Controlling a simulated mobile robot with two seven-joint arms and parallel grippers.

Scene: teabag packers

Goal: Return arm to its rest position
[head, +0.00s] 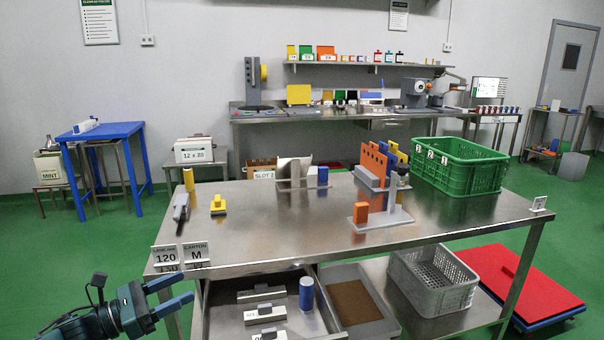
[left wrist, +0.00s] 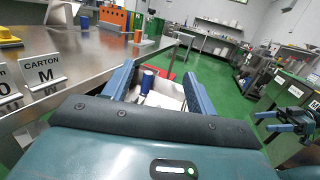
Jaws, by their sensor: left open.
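My left gripper (head: 169,293) is at the lower left of the head view, in front of the steel table's (head: 290,255) left front corner. Its two blue fingers are apart with nothing between them, and it touches nothing that I can see. In the left wrist view the same open fingers (left wrist: 160,82) frame a blue cylinder (left wrist: 147,82) in the drawer beyond them. My right gripper (left wrist: 283,122) shows at the right edge of the left wrist view, with its fingers apart. It is not in the head view.
The "CARTON M" sign (head: 196,255) stands at the table's near left corner, close to my left gripper. An open drawer (head: 265,318) holds a blue cylinder (head: 306,294). A green crate (head: 460,178) is at the table's right end. Green floor is free at left.

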